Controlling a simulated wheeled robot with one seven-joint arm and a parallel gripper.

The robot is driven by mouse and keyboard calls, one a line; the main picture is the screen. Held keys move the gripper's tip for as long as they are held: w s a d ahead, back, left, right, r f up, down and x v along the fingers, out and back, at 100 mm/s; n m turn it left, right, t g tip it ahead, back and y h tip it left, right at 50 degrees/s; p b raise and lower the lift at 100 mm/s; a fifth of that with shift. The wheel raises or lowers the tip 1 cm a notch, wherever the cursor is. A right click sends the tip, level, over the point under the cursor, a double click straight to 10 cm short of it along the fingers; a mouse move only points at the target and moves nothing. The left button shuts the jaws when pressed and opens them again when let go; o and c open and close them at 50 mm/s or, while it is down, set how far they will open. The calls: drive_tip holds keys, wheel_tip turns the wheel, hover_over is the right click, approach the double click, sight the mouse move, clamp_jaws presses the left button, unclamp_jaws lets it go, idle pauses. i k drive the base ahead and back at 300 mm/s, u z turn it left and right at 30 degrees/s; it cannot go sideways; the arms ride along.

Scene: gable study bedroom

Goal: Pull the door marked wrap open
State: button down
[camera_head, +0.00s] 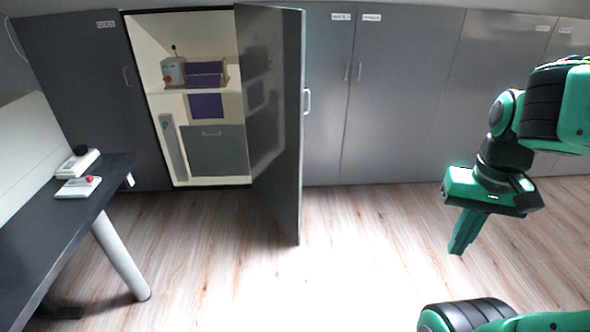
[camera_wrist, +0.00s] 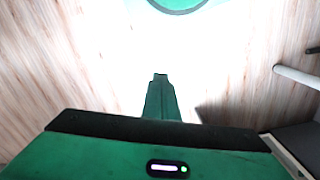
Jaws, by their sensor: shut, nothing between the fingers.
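A grey cabinet door (camera_head: 278,130) stands swung wide open in the head view, jutting out into the room, with a light handle (camera_head: 307,101) on its free edge. No label can be read on it, so I cannot tell whether it is the one marked wrap. The opening beside it shows cream inner walls and a shelf (camera_head: 205,88). My gripper (camera_head: 457,250) is shut and empty, pointing down over the floor well to the right of the open door and apart from it. In the wrist view, my shut fingers (camera_wrist: 160,78) are over bright floor.
Closed grey doors (camera_head: 400,100) with small unreadable labels line the wall to the right; another (camera_head: 85,100) is at left. A dark desk (camera_head: 60,225) with small devices stands at left. The wood floor (camera_head: 350,260) between door and gripper is clear.

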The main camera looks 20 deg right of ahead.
sight(271, 39)
drive_tip(key=u, duration=0.5)
drive_tip(key=i, duration=1.5)
drive_tip(key=z, duration=0.35)
